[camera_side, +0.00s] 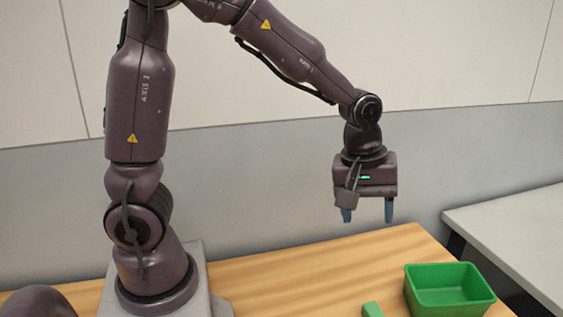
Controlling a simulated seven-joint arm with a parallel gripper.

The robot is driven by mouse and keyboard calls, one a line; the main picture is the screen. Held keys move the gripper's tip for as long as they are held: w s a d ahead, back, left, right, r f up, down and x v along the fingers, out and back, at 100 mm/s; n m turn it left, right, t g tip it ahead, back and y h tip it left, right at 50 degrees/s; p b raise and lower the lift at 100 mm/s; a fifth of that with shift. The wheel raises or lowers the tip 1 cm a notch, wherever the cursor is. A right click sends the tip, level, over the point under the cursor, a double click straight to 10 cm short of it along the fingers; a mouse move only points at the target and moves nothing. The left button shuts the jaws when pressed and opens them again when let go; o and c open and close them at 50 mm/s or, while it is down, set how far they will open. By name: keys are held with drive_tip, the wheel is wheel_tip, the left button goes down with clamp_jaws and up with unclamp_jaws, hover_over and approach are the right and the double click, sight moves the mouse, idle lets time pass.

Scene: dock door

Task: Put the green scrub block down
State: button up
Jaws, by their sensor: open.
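The green scrub block (372,309) is on the wooden table at the bottom edge of the view, just left of the green bin. The picture's lower edge may cut off part of it. My gripper (367,214) hangs above the table with its two blue fingertips pointing down and apart. It is open, with nothing between the fingers. It is well above the block and clear of it.
A green open bin (450,305) stands at the right end of the wooden table (290,270). A grey counter (520,230) lies beyond the table on the right. The table left of the block is clear.

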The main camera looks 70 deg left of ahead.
drive_tip(key=s+a+r+m+t, duration=0.1)
drive_tip(key=s+r+m, duration=0.4)
drive_tip(key=s+m, duration=0.1)
drive_tip(key=s+a+r+m+t, duration=0.1)
drive_tip(key=s+r+m+t, duration=0.1)
drive_tip(key=s+r+m, duration=0.3)
drive_tip(key=s, duration=0.3)
drive_tip(key=shift+s+a+m+t+y, duration=0.15)
drive_tip(key=shift+s+m+t+y, duration=0.15)
drive_tip(key=shift+s+m, duration=0.1)
